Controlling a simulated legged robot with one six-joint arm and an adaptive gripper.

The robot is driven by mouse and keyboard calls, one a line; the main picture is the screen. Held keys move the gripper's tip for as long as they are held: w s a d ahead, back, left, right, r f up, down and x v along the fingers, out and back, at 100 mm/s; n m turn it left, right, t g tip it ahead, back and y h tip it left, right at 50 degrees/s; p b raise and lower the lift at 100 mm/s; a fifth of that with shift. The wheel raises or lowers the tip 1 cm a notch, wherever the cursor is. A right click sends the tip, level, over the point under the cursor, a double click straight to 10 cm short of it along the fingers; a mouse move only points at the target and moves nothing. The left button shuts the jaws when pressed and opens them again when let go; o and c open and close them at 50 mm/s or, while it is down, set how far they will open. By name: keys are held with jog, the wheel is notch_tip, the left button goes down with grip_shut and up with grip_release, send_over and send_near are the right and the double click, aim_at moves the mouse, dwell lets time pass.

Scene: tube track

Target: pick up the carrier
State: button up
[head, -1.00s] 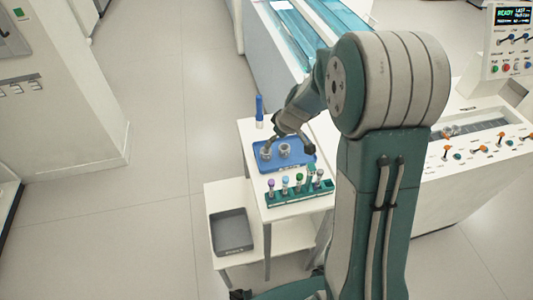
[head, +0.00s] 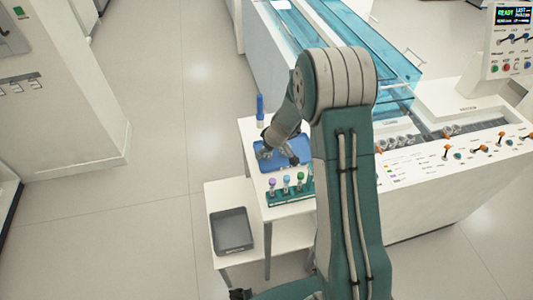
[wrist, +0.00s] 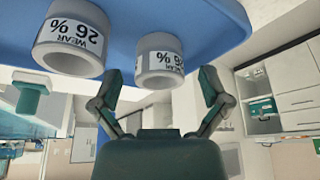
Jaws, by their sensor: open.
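In the head view my gripper (head: 281,154) is low over the blue tray, and my arm largely hides the carriers.
A green rack (head: 290,194) with several capped tubes stands at the tray's near side. A blue bottle (head: 260,107) stands behind the tray. A grey bin (head: 232,230) sits on the lower shelf to the left. The track machine (head: 440,190) is at right.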

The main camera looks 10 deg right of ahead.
jog(key=c, duration=0.9)
jog(key=shift+c, duration=0.2)
jog(key=shift+r, duration=0.1)
jog(key=shift+r, duration=0.25)
notch_tip(320, 180, up, 2)
jog(key=shift+r, duration=0.25)
jog(key=s+d+r, duration=0.3)
jog(key=s+r, duration=0.1)
jog(key=r, duration=0.2)
jog(key=shift+s, duration=0.2)
jog(key=s+d+r, duration=0.5)
jog(key=s+r, duration=0.2)
jog(key=r, duration=0.1)
jog(key=shift+s+r, duration=0.15)
jog(key=shift+r, duration=0.25)
